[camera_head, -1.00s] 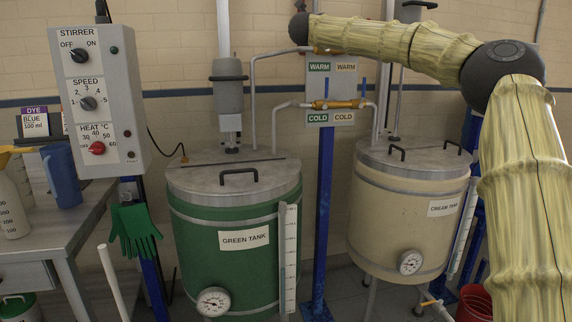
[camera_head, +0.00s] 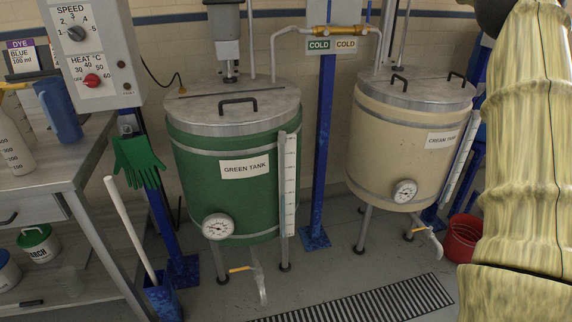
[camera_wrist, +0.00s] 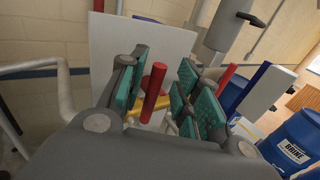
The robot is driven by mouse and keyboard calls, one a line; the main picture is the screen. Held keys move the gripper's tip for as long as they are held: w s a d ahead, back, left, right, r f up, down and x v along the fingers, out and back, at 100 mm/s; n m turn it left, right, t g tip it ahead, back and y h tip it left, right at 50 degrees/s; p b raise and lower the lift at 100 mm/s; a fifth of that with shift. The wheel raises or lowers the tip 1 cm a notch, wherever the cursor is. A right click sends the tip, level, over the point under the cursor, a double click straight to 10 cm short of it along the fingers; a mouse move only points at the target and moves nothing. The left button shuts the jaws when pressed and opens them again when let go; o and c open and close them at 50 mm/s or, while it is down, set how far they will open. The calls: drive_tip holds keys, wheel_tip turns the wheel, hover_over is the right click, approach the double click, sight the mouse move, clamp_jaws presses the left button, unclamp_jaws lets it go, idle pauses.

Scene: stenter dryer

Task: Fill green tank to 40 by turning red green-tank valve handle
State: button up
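The green tank (camera_head: 225,190) stands in the middle of the head view, its metal lid shut. A pale upright level scale (camera_head: 288,185) is on its right side; I cannot read a level on it. In the wrist view a red valve handle (camera_wrist: 153,92) stands, slightly tilted, between the teal-padded fingers of my gripper (camera_wrist: 165,88). The fingers are open, with visible gaps on both sides of the handle. My gripper is outside the head view.
A brass fitting (camera_head: 335,30) with COLD labels is on the blue post (camera_head: 325,140) between the green and cream tanks (camera_head: 395,160). Another red handle (camera_wrist: 226,77) and a blue one (camera_wrist: 255,77) show at right in the wrist view. A red bucket (camera_head: 462,238) stands by the cream tank.

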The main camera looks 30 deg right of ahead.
drive_tip(key=shift+a, duration=0.15)
drive_tip(key=shift+s+a+f+b, duration=0.1)
drive_tip(key=shift+a+b, duration=0.05)
drive_tip(key=shift+b, duration=0.2)
drive_tip(key=b+v, duration=0.7)
drive_tip(key=v, duration=0.3)
drive_tip(key=shift+a+b, duration=0.15)
drive_tip(key=shift+b, duration=0.2)
drive_tip(key=shift+s, duration=0.2)
drive_tip(key=v, duration=1.1)
drive_tip(key=shift+s+a, duration=0.2)
drive_tip(key=shift+a, duration=0.15)
